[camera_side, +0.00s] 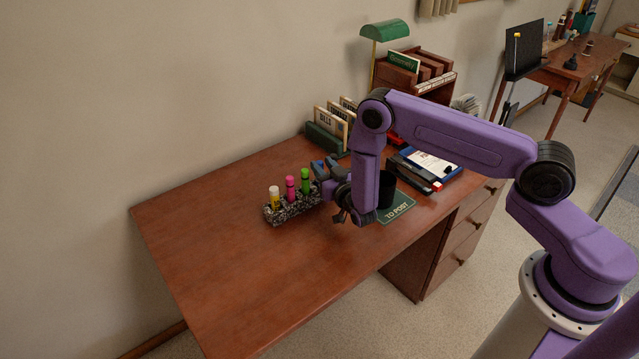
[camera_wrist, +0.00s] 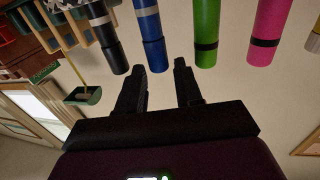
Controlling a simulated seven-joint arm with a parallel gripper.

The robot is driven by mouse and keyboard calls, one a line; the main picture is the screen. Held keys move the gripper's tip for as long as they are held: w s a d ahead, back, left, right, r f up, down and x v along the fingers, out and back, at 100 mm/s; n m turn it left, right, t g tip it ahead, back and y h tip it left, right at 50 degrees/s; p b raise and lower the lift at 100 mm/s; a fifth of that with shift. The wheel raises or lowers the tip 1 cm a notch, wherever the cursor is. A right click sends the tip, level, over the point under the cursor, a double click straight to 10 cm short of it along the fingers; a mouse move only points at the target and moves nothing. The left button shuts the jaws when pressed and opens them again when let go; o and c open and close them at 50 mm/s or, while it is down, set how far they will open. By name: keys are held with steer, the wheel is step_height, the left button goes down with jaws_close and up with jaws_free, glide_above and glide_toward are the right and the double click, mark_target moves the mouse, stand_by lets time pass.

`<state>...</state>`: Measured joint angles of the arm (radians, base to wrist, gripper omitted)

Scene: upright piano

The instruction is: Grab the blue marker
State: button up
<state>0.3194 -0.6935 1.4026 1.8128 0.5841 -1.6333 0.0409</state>
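The blue marker (camera_wrist: 151,38) stands among a row of markers in the wrist view, with a pale band around it. Directly left of it is a darker, black-looking marker (camera_wrist: 105,38); right of it are a green marker (camera_wrist: 207,30) and a pink marker (camera_wrist: 268,30). In the side view, blue shows beside my gripper (camera_side: 328,192), which partly hides that end of the speckled holder (camera_side: 291,210). My gripper (camera_wrist: 161,66) is open and empty.
A yellow-topped marker (camera_side: 274,197) stands at the holder's left end. The desk's left part (camera_side: 220,235) is clear.

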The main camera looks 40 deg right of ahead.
steer(key=shift+x, duration=1.45)
jaws_close()
